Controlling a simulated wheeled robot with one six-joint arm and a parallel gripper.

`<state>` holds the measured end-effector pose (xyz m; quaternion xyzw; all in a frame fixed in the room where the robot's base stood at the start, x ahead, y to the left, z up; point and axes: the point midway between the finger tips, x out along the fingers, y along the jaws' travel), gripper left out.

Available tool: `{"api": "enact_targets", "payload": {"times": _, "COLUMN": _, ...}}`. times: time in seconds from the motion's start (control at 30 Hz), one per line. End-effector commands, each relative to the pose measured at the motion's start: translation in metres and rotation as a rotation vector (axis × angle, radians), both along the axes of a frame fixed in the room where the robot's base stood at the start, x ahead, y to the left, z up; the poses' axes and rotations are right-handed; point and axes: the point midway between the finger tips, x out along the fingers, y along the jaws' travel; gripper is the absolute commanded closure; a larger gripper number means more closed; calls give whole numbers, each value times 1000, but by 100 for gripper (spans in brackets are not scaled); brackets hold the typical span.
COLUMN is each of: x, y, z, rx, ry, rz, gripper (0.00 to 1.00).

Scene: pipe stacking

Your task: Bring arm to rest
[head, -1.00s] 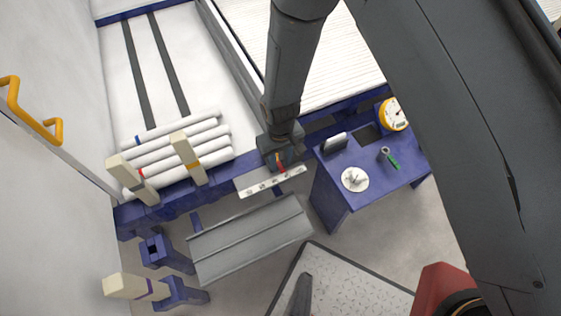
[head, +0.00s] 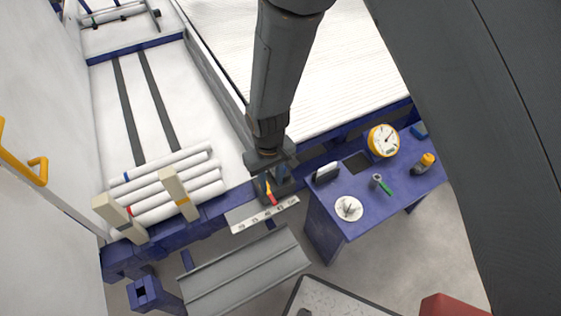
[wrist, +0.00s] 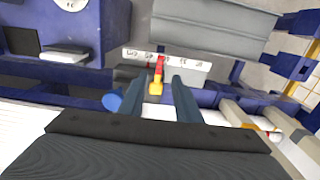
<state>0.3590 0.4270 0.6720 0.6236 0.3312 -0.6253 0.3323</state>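My gripper (head: 273,186) hangs over the front edge of the blue frame in the head view. In the wrist view its two dark fingers (wrist: 160,84) are apart, with nothing held between them. A red and yellow lever (wrist: 157,78) shows in the gap between the fingertips; it also shows in the head view (head: 271,193). Behind it is a white marked plate (wrist: 190,68), which shows in the head view (head: 264,214) just below the lever. Whether a finger touches the lever is hard to tell.
A blue table (head: 340,221) at right holds a yellow dial gauge (head: 383,140), a white disc (head: 348,208) and small tools. White pipes (head: 165,185) lie at left between cream posts (head: 179,195). A grey sloped panel (head: 245,272) stands below the plate.

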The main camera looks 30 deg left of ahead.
Motion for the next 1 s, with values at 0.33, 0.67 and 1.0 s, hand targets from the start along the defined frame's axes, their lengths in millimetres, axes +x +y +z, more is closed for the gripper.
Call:
{"api": "enact_targets", "payload": {"times": 0.33, "x": 10, "y": -9, "z": 9, "rx": 3, "ry": -2, "rz": -26, "gripper": 70}}
{"api": "enact_targets", "payload": {"times": 0.67, "x": 81, "y": -149, "z": 109, "rx": 12, "ry": -12, "rz": -338, "gripper": 70}}
{"api": "enact_targets", "payload": {"times": 1.0, "x": 71, "y": -327, "z": 198, "rx": 17, "ry": -23, "rz": -717, "gripper": 70}}
